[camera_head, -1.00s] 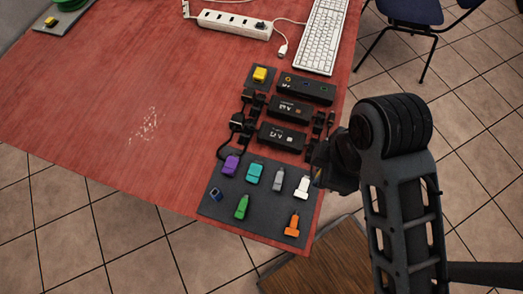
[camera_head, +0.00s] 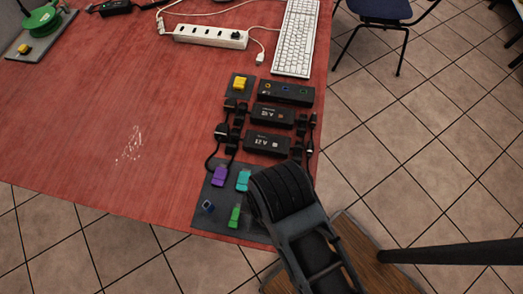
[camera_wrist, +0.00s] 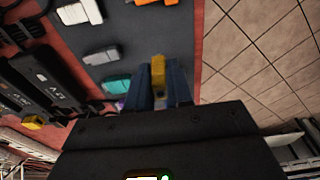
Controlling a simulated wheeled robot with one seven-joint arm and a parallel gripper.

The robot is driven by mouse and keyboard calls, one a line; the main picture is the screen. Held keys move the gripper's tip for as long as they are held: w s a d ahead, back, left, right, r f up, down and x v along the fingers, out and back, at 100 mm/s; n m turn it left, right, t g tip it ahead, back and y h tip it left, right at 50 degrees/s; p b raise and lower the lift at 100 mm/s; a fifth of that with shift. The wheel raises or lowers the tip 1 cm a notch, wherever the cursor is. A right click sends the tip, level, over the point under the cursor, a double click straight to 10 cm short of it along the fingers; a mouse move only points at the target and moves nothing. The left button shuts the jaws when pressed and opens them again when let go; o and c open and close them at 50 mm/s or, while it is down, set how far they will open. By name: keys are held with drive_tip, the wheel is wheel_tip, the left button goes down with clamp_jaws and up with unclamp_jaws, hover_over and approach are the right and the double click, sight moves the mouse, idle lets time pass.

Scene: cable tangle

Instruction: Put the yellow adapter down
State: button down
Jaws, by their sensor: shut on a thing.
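My gripper (camera_wrist: 160,80) is shut on the yellow adapter (camera_wrist: 158,66), which stands between its two blue fingers in the wrist view. Beyond it lies the dark grey mat (camera_wrist: 175,30), with a teal adapter (camera_wrist: 116,85), a grey one (camera_wrist: 101,55), a white one (camera_wrist: 80,12) and part of an orange one (camera_wrist: 155,2). I cannot tell how high the yellow adapter is above the mat. In the head view, my arm hides the gripper, the yellow adapter and the right part of the mat (camera_head: 208,228).
Purple (camera_head: 219,175) and green (camera_head: 234,216) adapters lie on the mat. Black boxes with cables (camera_head: 268,144) sit behind it. A yellow block (camera_head: 239,83) rests on a small pad. A white power strip (camera_head: 210,36) and keyboard (camera_head: 296,38) lie farther back. The red table (camera_head: 100,110) is mostly clear at left.

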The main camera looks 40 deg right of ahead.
drive_tip(key=shift+f, duration=1.95)
drive_tip(key=shift+f, duration=0.1)
drive_tip(key=c, duration=1)
unclamp_jaws()
drive_tip(key=r, duration=0.8)
drive_tip(key=s+d+r, duration=0.1)
drive_tip(key=r, duration=0.3)
drive_tip(key=shift+s+r, duration=0.1)
drive_tip(key=shift+a, duration=0.1)
